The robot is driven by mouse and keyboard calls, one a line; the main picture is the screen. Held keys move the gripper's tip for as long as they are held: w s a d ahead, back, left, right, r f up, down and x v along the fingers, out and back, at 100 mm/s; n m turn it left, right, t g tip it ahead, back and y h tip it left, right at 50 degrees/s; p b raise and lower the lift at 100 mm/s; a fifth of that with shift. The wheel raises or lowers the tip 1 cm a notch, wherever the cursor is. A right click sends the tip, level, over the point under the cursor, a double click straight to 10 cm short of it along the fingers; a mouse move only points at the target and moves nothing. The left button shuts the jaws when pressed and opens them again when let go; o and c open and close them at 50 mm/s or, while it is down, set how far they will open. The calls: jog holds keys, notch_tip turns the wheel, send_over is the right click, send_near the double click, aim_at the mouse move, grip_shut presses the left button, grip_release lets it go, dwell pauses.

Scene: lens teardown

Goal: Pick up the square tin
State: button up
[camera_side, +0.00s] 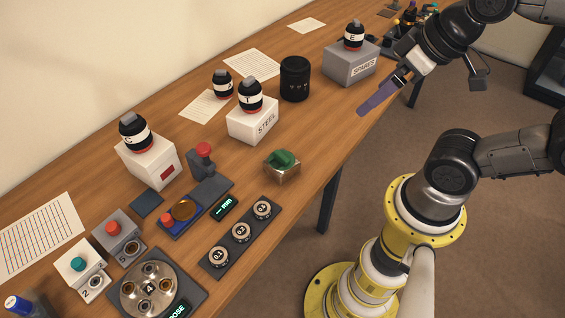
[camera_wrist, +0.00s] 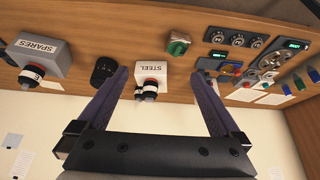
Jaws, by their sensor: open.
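The square tin (camera_side: 283,175) is a small metallic box near the table's front edge in the side view, with a crumpled-looking green object (camera_side: 284,158) on top that hides most of its upper face. In the wrist view the green object (camera_wrist: 178,43) shows near the top, and little of the tin can be made out. My gripper (camera_side: 364,108) is in the air beyond the table's front edge, to the right of the tin and well apart from it. Its two purple fingers (camera_wrist: 160,73) are spread, with nothing held between them.
The white STEEL box (camera_side: 253,124) stands behind the tin, a black cylinder (camera_side: 295,78) and the grey SPARES box (camera_side: 351,64) farther right. A dark strip with round dials (camera_side: 241,232) lies in front-left. Bare wood surrounds the tin's right side.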

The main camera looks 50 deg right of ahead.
jog(key=m+g, duration=0.6)
jog(key=m, duration=1.4)
send_over(281, 155)
notch_tip(281, 155, down, 10)
notch_tip(281, 155, down, 14)
jog(key=shift+r, duration=0.25)
jog(key=c, duration=1.2)
jog(key=shift+r, duration=0.15)
